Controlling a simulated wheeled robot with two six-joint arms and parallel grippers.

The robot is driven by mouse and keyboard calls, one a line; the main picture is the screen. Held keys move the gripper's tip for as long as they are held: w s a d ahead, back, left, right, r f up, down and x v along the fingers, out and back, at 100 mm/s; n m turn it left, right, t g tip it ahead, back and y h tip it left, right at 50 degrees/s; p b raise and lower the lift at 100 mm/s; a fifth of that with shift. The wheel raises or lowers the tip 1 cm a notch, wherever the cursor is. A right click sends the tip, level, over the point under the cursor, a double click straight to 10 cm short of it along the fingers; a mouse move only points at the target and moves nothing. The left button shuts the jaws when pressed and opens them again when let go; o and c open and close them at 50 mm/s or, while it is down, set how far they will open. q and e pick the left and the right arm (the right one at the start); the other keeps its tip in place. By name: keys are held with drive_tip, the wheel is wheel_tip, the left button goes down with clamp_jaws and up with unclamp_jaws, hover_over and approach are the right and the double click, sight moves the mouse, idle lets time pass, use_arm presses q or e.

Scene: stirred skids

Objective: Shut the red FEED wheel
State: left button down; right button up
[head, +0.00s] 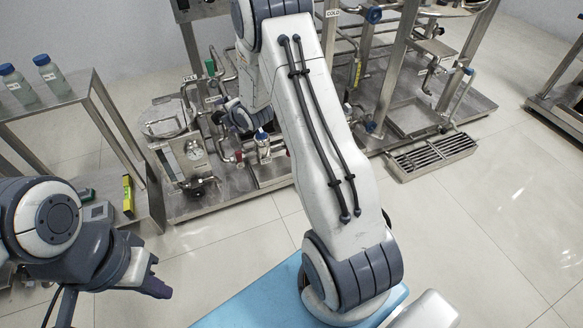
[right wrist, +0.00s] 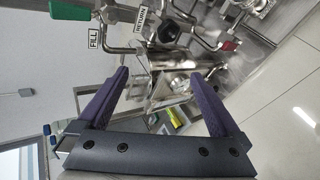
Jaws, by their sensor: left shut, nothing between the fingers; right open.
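A small red part (head: 239,156) shows low on the steel skid in the head view, just below my right wrist. A red handle or wheel (right wrist: 228,46) shows at the upper right in the right wrist view, beyond and outside the right finger. No FEED label is readable, so I cannot tell whether either is the FEED wheel. My right gripper (right wrist: 158,75) is open and empty, facing the pipework; in the head view its fingers are not clear. My left gripper (head: 157,288) is shut and empty at the lower left, far from the skid.
A green handle (right wrist: 81,15) and FILL and RETURN tags are near the right gripper. A gauge box (head: 190,155) stands at the skid's front. A steel bench (head: 45,103) with blue-capped bottles is at left. A floor grate (head: 432,155) lies right; open floor is in front.

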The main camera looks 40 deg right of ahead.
drive_tip(key=s+d+f+n+t+h+b, duration=0.1)
drive_tip(key=s+d+f+n+t+b, duration=0.15)
drive_tip(key=d+f+b, duration=0.7)
drive_tip(key=s+d+f+n+t+h+b, duration=0.25)
drive_tip(key=d+f+b, duration=0.3)
drive_tip(key=f, duration=0.75)
drive_tip(key=s+d+f+n+t+h+b, duration=0.1)
drive_tip(key=s+d+f+n+t+b, duration=0.15)
drive_tip(key=d+f+b, duration=0.6)
drive_tip(key=shift+g+y, duration=0.25)
drive_tip(key=shift+g, duration=0.2)
drive_tip(key=w+f+b, duration=0.1)
drive_tip(key=w, duration=0.1)
drive_tip(key=w+d+f+b, duration=0.1)
drive_tip(key=w, duration=0.2)
drive_tip(key=w+d+f+b, duration=0.1)
drive_tip(key=w, duration=0.2)
drive_tip(key=shift+w+d+b, duration=0.1)
drive_tip(key=shift+w+b, duration=0.05)
drive_tip(key=shift+b, duration=0.2)
drive_tip(key=shift+w+d+r+b, duration=0.15)
drive_tip(key=shift+w+b, duration=0.15)
drive_tip(key=shift+w, duration=0.35)
use_arm(q)
wheel_tip(320, 180, down, 31)
drive_tip(key=shift+r, duration=0.2)
use_arm(e)
drive_tip(key=c, duration=1.3)
use_arm(q)
drive_tip(key=shift+r, duration=0.1)
